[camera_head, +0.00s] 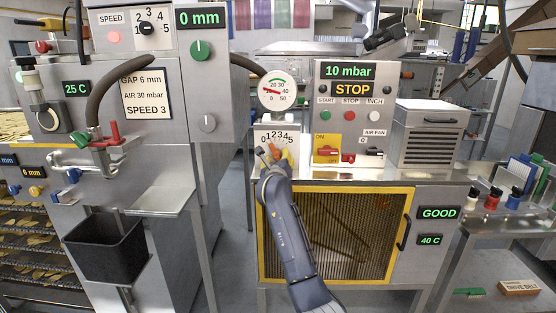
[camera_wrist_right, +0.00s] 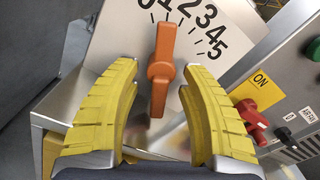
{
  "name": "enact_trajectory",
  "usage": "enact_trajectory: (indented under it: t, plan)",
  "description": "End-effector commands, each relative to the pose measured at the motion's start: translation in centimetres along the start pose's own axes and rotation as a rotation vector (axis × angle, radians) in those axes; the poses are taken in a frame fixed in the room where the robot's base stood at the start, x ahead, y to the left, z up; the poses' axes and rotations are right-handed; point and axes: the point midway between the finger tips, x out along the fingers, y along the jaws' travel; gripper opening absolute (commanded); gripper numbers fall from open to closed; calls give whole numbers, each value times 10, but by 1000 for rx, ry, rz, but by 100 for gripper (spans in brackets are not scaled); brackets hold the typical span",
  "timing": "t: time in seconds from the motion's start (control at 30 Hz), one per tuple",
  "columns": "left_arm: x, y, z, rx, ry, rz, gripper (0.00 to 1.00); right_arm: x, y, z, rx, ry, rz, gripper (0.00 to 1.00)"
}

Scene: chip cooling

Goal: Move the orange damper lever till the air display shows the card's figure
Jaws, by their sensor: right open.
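The orange damper lever (camera_wrist_right: 161,70) stands on a dial plate (camera_head: 277,134) numbered 0 to 5. In the wrist view its upper end points up, near the 1. My right gripper (camera_head: 273,157) is open in front of the dial. In the wrist view its yellow fingers stand on either side of the lever, with visible gaps. The air display (camera_head: 348,71) reads 10 mbar. The card (camera_head: 145,94) reads GAP 6 mm, AIR 30 mbar, SPEED 3. In the head view my gripper partly hides the lever. My left gripper is not in view.
A round gauge (camera_head: 277,92) sits just above the dial. Right of it are a STOP sign (camera_head: 352,89), a red switch on a yellow ON plate (camera_head: 327,149) and an air fan switch (camera_head: 374,151). A yellow-framed mesh panel (camera_head: 338,235) is below.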

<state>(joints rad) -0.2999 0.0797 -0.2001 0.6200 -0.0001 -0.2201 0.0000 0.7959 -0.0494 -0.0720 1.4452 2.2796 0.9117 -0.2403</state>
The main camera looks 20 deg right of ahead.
Motion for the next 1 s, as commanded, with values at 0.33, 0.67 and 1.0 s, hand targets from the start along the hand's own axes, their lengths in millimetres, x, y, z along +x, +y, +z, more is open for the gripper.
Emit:
enact_trajectory:
  t: [0.33,0.67,1.0]
  plan:
    - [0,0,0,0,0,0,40,0,0,0,0,0,0,38]
    - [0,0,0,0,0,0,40,0,0,0,0,0,0,0]
    - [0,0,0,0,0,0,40,0,1,0,63,0,0,0]
